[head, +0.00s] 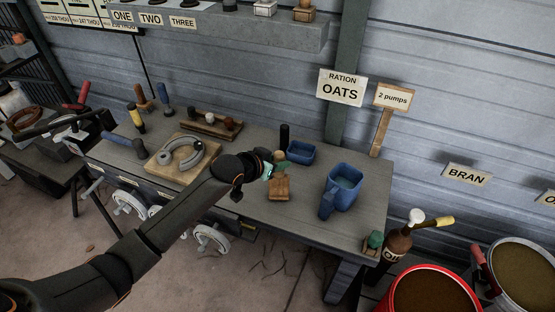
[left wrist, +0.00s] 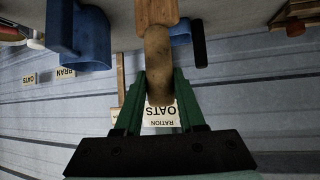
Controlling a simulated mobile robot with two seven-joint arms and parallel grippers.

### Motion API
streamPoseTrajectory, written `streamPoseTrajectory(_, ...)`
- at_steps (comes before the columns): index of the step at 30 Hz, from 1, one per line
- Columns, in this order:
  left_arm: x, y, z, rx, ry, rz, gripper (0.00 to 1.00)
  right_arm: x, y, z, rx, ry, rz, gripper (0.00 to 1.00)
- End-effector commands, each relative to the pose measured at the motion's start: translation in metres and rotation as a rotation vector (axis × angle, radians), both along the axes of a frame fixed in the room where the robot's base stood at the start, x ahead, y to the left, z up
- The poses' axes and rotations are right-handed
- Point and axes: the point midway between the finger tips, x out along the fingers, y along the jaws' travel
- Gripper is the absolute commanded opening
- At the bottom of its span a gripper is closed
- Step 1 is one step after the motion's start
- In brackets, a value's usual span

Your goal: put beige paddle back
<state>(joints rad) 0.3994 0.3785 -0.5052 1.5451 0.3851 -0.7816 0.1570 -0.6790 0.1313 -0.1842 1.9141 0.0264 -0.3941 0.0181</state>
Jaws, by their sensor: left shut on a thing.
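My left gripper (head: 275,166) reaches over the workbench (head: 330,232) from the left. In the left wrist view its green fingers (left wrist: 160,100) are shut on the rounded pale handle of the beige paddle (left wrist: 157,65). The paddle's browner wooden end extends away from the fingers, past the top edge of that view. In the head view the flat wooden end of the paddle (head: 279,188) shows just in front of the gripper, over the bench top. I cannot tell whether it touches the bench. My right gripper is not in view.
A blue jug (head: 345,188) stands right of the paddle, and a small blue tray (head: 301,152) lies behind it. A black cylinder (head: 284,136) stands close behind the gripper. The bench's front right is mostly clear.

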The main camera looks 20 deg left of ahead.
Motion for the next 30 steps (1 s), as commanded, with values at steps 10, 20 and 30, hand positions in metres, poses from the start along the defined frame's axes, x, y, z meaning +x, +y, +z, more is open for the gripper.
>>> streamPoseTrajectory(10,0.001,0.000,0.000,-0.003,-0.004,0.000,0.00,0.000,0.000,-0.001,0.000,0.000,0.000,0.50)
streamPoseTrajectory(20,0.001,-0.001,-0.005,-0.002,-0.004,-0.001,0.00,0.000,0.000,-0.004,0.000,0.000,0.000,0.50)
streamPoseTrajectory(30,0.001,-0.001,-0.009,-0.002,-0.004,-0.001,0.44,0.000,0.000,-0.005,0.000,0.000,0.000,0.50)
